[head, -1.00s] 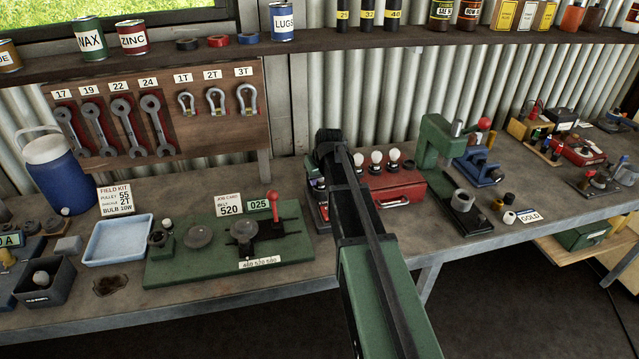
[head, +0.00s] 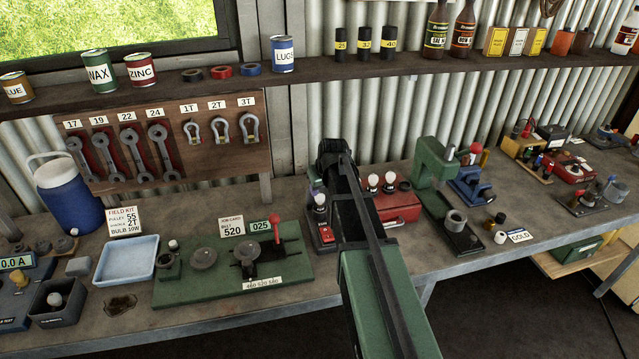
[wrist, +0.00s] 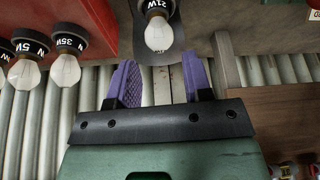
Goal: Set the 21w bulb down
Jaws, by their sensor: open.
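The 21W bulb (wrist: 158,34) has clear glass and a dark collar marked 21W. In the wrist view it stands just beyond the fingertips, in line with the gap between them and clear of both. A bulb, likely the same one, shows in the head view (head: 319,200) at the left of my arm, above a small red-and-dark unit. My gripper (wrist: 154,72) has two purple ridged fingers, spread apart with nothing between them. In the head view my forearm hides the fingers and part of the bench behind.
A red box (head: 404,206) with other bulbs stands close to the right. A green press (head: 432,165) is farther right. A green tool plate (head: 180,290) lies left. A shelf (head: 300,70) runs above.

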